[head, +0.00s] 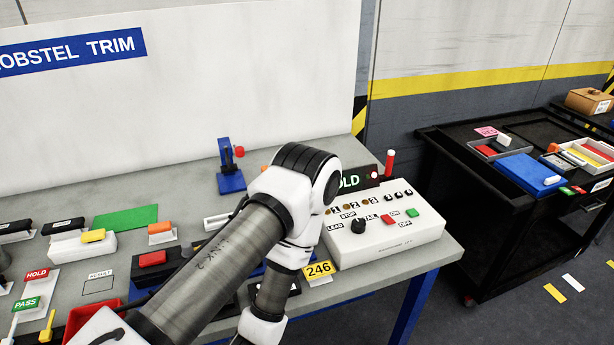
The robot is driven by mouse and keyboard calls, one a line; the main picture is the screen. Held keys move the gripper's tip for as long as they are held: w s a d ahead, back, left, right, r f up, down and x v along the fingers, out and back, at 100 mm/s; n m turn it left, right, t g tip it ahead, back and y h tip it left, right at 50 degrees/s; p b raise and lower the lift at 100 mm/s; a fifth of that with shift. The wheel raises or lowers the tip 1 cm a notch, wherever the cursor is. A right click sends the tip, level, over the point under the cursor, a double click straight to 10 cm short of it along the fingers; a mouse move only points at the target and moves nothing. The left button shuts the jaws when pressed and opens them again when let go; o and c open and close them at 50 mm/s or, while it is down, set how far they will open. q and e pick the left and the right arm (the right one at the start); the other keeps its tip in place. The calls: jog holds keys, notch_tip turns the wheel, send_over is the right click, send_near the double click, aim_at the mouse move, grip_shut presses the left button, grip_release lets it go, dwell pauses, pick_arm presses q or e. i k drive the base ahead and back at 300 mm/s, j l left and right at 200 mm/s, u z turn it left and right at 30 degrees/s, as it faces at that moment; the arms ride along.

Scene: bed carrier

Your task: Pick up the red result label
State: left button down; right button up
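A red label marked HOLD (37,273) lies on a pale strip at the left of the grey bench, just behind a green label marked PASS (26,304). A small outlined square with a RESULT caption (98,283) is on the bench to their right. One of my arms crosses the middle of the view, with its elbow raised and its far link bending down past the bottom edge. Neither gripper shows, so I cannot see what they hold.
A red bin (92,315) stands at the front left, partly behind my arm. A white control box (385,222) with buttons fills the bench's right end. A blue stand (230,168) is at the back. A black cart (480,190) stands on the right.

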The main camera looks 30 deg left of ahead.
aim_at(37, 274)
jog(key=i+j+u, duration=0.1)
jog(key=u, duration=0.3)
jog(key=i+j+u, duration=0.1)
jog(key=u, duration=0.25)
jog(key=k+u, duration=0.2)
jog(key=u, duration=0.3)
jog(key=k+j+u, duration=0.15)
jog(key=u, duration=1.35)
jog(key=z, duration=1.95)
jog(key=u, duration=1.7)
jog(key=k+l, duration=0.05)
